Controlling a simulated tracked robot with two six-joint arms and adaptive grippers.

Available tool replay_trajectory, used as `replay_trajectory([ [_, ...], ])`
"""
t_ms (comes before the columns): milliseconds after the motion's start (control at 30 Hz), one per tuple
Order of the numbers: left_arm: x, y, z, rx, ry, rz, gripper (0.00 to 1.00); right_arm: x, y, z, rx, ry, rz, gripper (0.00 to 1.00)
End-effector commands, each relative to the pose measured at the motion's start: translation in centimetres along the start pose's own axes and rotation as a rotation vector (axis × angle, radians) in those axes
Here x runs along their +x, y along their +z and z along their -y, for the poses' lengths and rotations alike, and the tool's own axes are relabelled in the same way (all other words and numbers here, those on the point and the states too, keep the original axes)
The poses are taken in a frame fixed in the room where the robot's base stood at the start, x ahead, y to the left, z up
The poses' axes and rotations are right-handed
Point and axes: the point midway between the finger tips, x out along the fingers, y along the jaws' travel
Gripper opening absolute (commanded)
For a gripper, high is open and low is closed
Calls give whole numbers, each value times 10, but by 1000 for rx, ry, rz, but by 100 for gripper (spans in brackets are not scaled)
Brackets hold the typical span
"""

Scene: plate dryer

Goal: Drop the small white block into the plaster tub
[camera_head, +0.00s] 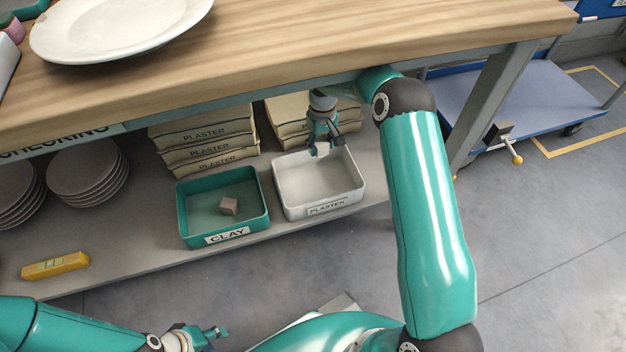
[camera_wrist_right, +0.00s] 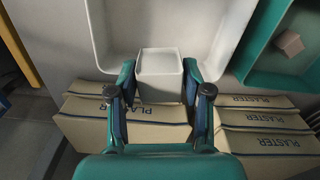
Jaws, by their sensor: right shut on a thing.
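The small white block (camera_wrist_right: 160,76) is held between the two fingers of my right gripper (camera_wrist_right: 159,82) in the right wrist view. In the head view my right gripper (camera_head: 320,150) hangs under the table top, over the white plaster tub (camera_head: 325,208). The block is hard to make out there against the pale tub. The tub also shows behind the block in the wrist view (camera_wrist_right: 235,25), and its visible floor is bare. My left gripper (camera_head: 205,338) is at the bottom left, small and partly cut off; its opening is unclear.
A teal clay tub (camera_head: 183,215) with a brownish block (camera_head: 228,206) stands left of the plaster tub. Plaster bags (camera_head: 205,140) are stacked behind. Plates (camera_head: 85,170) and a yellow bar (camera_head: 55,265) share the shelf (camera_head: 130,240). The table top (camera_head: 290,50) overhangs the arm.

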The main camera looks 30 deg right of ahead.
Motion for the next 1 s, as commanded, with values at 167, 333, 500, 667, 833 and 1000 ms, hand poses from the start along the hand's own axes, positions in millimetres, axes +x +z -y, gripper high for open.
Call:
replay_trajectory([
  [167,12,0,4,0,0,0,40,16,4,-7,12,0,1,13],
  [333,26,0,9,0,0,0,40,37,5,-9,16,0,1,13],
  [500,36,0,13,0,0,0,40,53,5,-9,17,0,2,13],
  [667,39,0,14,0,0,0,40,58,5,-9,17,0,1,13],
  [833,38,0,14,0,0,0,40,57,5,-10,17,0,1,13],
  [1000,38,0,14,0,0,0,40,57,5,-10,18,0,1,64],
])
